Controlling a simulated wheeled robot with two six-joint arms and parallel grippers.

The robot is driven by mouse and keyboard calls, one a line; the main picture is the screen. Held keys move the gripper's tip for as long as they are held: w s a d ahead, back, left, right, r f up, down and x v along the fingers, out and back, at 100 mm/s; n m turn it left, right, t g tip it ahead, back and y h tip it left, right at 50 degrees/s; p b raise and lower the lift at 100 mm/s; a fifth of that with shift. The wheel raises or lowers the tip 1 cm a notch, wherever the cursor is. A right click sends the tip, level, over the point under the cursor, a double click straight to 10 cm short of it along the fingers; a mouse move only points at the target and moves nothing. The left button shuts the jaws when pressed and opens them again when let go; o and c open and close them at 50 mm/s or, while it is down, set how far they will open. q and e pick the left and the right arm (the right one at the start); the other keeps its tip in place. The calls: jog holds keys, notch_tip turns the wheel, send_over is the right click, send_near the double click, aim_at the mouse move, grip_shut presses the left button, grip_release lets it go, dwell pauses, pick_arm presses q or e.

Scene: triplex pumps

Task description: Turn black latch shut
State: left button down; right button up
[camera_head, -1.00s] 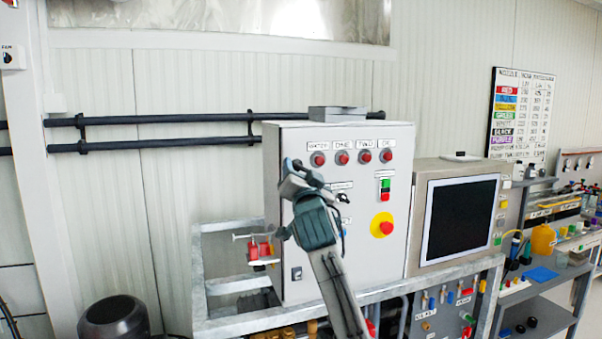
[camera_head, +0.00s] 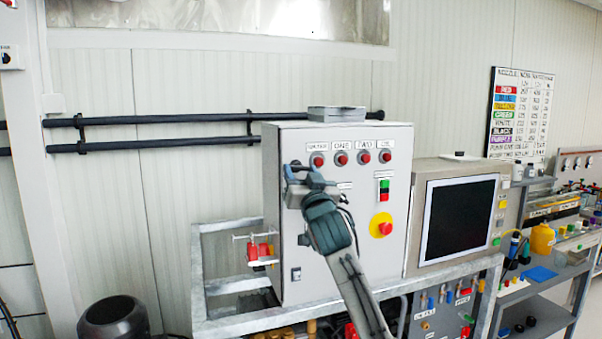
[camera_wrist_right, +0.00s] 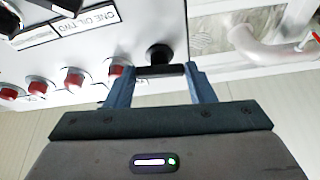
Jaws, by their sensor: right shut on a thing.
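The grey control cabinet (camera_head: 340,260) stands on a metal frame in the head view. The black latch is on its front face near the upper left corner, mostly hidden by my gripper there. In the right wrist view the latch's black handle (camera_wrist_right: 160,71) lies across between the two blue fingers, with its round black base (camera_wrist_right: 158,52) on the panel just beyond. My right gripper (camera_head: 296,175) is shut on the latch; it also shows in the right wrist view (camera_wrist_right: 161,82). My left gripper is not in view.
A row of red buttons (camera_head: 341,158) runs along the cabinet top, right of the gripper. A yellow-backed red stop button (camera_head: 382,227) sits lower right. A screen unit (camera_head: 459,218) stands beside the cabinet. Black pipes (camera_head: 160,145) run along the wall to the left.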

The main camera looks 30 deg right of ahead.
jog(key=shift+d+n+y, duration=0.1)
jog(key=shift+n+y, duration=0.3)
jog(key=shift+n, duration=0.5)
jog(key=shift+n+p, duration=0.3)
jog(key=o, duration=1)
jog(key=b+v, duration=0.5)
jog(key=v, duration=0.5)
jog(key=shift+s+f, duration=0.3)
jog(key=shift+s, duration=0.05)
